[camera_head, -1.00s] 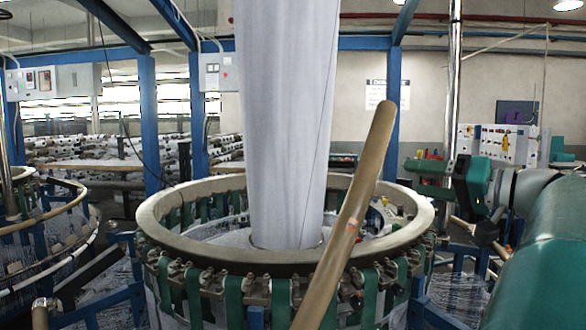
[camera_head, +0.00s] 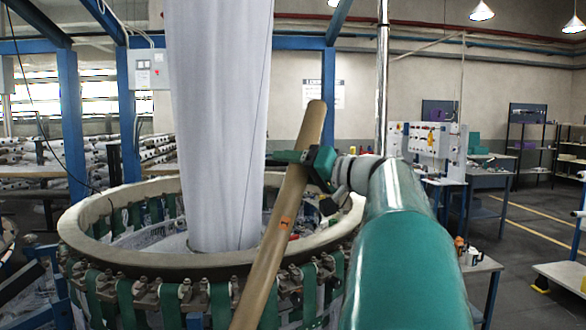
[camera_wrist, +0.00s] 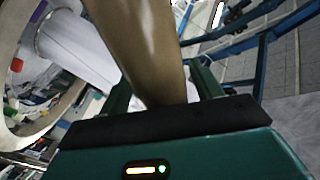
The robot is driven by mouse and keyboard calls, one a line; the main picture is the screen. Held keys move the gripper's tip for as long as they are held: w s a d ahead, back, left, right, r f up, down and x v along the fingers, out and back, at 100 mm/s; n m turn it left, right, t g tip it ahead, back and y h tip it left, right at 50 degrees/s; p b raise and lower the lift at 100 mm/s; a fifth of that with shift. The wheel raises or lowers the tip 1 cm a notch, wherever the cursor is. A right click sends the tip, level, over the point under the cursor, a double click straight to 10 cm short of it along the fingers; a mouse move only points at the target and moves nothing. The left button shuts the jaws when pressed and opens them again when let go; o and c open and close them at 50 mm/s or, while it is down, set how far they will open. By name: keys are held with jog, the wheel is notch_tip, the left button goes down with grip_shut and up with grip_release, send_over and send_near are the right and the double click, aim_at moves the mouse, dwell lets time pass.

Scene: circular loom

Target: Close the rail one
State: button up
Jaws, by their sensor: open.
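The rail (camera_head: 270,250) is a long tan bar, raised and tilted, with its upper end leaning right in the head view. It has a small orange mark partway up. My gripper (camera_head: 300,157) is at the rail's upper part, with one green finger showing left of the bar. In the wrist view the rail (camera_wrist: 143,45) runs between the two green fingers of my gripper (camera_wrist: 163,82). The jaws are open around it, and I cannot tell whether either finger touches it. The rail's lower end is out of view.
The loom's round ring (camera_head: 85,240) stands behind the rail, with green straps (camera_head: 125,300) around it. A white fabric tube (camera_head: 218,120) rises from its middle. A metal pole (camera_head: 382,80) stands behind my arm. A table (camera_head: 482,270) and open floor are at right.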

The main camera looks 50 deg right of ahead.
jog(key=shift+w, duration=0.15)
jog(key=shift+c, duration=0.3)
jog(key=c, duration=1.3)
jog(key=shift+c, duration=0.2)
jog(key=shift+d+f, duration=0.1)
